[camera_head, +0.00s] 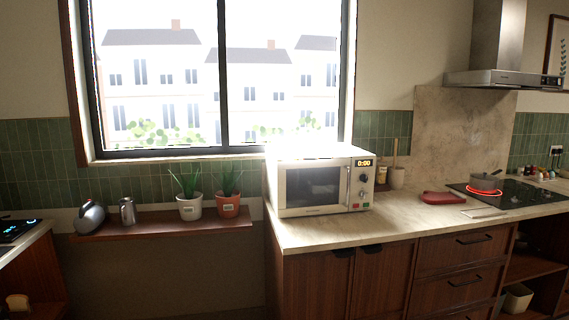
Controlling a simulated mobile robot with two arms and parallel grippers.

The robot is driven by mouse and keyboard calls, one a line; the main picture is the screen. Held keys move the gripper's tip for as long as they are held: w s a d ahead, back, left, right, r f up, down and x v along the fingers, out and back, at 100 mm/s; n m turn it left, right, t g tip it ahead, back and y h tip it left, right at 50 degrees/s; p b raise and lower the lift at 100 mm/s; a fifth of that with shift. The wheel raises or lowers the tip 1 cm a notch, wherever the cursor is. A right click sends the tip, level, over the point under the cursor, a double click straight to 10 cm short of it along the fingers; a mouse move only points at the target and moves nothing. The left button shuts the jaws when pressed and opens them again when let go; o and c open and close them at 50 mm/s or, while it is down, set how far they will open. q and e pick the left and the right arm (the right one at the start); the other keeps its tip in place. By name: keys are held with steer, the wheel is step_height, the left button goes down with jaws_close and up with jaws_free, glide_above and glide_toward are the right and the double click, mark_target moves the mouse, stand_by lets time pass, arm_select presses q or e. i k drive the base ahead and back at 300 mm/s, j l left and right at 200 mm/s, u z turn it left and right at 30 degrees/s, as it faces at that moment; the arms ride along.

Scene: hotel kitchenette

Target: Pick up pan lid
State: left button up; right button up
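A small dark pan (484,182) sits on the black cooktop (515,198) on the right counter, over a glowing red ring. Its top looks pale, but it is too small to tell whether that is a lid. No separate pan lid can be made out clearly. A smaller pot-like item (541,176) stands at the back of the cooktop. Neither of my grippers is in view.
A white microwave (320,182) stands on the counter, left of a red flat item (442,198). A range hood (500,79) hangs over the cooktop. Two potted plants, a metal pitcher (128,211) and a kettle (90,217) stand on a low shelf (160,223).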

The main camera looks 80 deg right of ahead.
mark_target(484, 176)
steer(key=z, duration=4)
steer(key=i+l+z, duration=0.15)
steer(key=i+z, duration=0.2)
steer(key=i, duration=0.2)
steer(key=i+l, duration=0.1)
steer(key=i, duration=0.5)
steer(key=i+l, duration=0.1)
steer(key=i, duration=0.5)
steer(key=i+l, duration=0.15)
steer(key=i, duration=0.5)
